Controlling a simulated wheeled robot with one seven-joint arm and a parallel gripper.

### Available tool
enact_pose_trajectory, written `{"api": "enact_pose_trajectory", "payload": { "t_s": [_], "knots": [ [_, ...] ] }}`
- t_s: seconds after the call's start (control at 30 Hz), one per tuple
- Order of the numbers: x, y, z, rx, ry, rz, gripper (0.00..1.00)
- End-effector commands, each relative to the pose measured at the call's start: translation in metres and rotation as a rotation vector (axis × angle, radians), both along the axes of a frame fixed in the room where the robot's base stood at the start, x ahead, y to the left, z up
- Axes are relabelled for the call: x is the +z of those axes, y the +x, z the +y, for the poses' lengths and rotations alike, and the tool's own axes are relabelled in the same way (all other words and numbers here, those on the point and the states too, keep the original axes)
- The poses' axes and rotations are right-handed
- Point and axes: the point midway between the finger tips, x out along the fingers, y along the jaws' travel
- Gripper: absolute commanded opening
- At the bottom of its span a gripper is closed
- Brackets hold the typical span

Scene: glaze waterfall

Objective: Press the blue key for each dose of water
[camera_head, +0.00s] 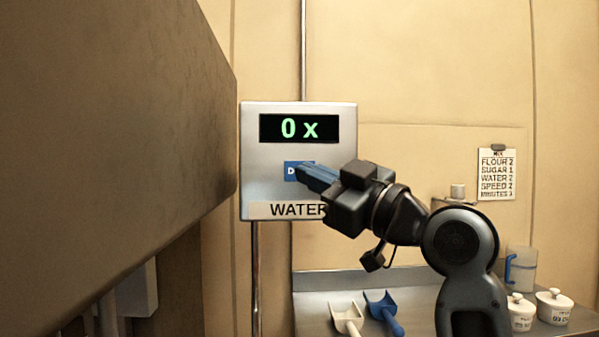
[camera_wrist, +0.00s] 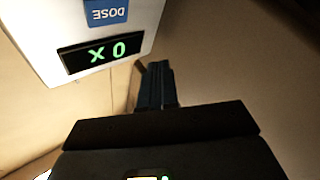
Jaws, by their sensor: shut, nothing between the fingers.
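The water dispenser (camera_head: 258,160) is a grey metal box on the wall, labelled WATER. Its display (camera_head: 300,128) reads "0 x" in green; in the wrist view the display (camera_wrist: 102,52) appears upside down. The blue DOSE key (camera_head: 291,170) is below the display, partly hidden by my gripper in the head view. In the wrist view the blue key (camera_wrist: 106,12) is at the top edge, cut off. My gripper (camera_head: 305,172) is shut and empty, its fingertips in front of the key in the head view. In the wrist view the fingers (camera_wrist: 156,72) appear to the right of the box. Contact cannot be told.
A recipe card (camera_head: 496,174) on the wall lists WATER 2. A metal counter (camera_head: 315,283) below holds a white scoop (camera_head: 347,318), a blue scoop (camera_head: 384,312), a clear jug (camera_head: 521,268) and white lidded pots (camera_head: 553,306). A large brown panel (camera_head: 110,110) fills the left.

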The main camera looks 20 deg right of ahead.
Motion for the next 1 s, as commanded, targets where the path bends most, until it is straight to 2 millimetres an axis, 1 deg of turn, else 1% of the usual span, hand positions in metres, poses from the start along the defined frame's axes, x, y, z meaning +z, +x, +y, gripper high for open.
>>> {"api": "enact_pose_trajectory", "payload": {
  "t_s": [0.17, 0.4, 0.6, 0.8, 1.0],
  "knots": [
    [0.000, 0.017, -0.006, 0.000, 0.002, 0.001, 0.00],
    [0.000, 0.048, -0.015, 0.001, 0.003, 0.001, 0.00],
    [-0.002, 0.068, -0.022, -0.001, 0.001, 0.000, 0.00],
    [-0.001, 0.078, -0.025, 0.000, 0.001, 0.000, 0.00],
    [0.000, 0.080, -0.026, 0.001, 0.001, 0.000, 0.00]
  ]
}}
